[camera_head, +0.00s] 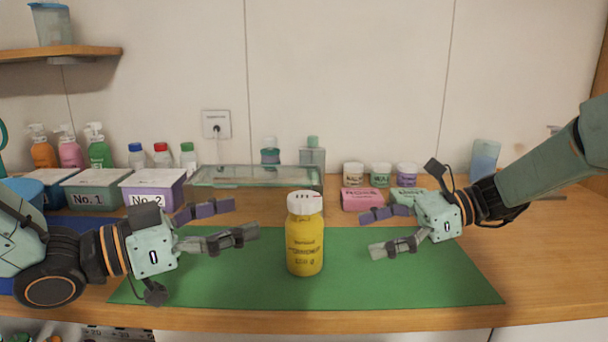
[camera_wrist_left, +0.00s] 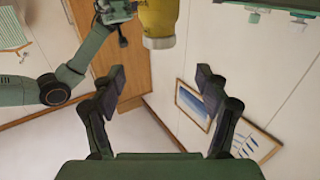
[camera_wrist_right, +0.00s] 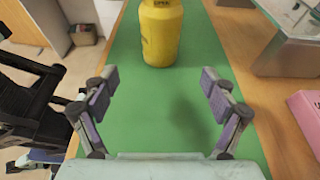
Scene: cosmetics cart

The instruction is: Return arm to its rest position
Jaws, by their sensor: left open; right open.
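My left gripper (camera_head: 245,218) reaches in from the left, open, its fingers pointing right at the yellow bottle (camera_head: 305,245) and apart from it. My right gripper (camera_head: 367,233) is open on the bottle's right, fingers pointing left, also apart from it. The bottle has a white cap and stands upright on the green mat (camera_head: 420,275). In the left wrist view, nothing lies between the open fingers (camera_wrist_left: 160,78); the bottle (camera_wrist_left: 158,20) is beyond, cut by the top edge. In the right wrist view, the open fingers (camera_wrist_right: 158,80) are empty, with the bottle (camera_wrist_right: 161,35) ahead.
A glass-topped box (camera_head: 255,176) stands behind the mat. Boxes No. 1 (camera_head: 88,200) and No. 2 (camera_head: 147,200) and pump bottles (camera_head: 98,148) are at the left. A pink box (camera_head: 362,200) and small jars (camera_head: 380,174) sit behind my right gripper. The mat's front right is clear.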

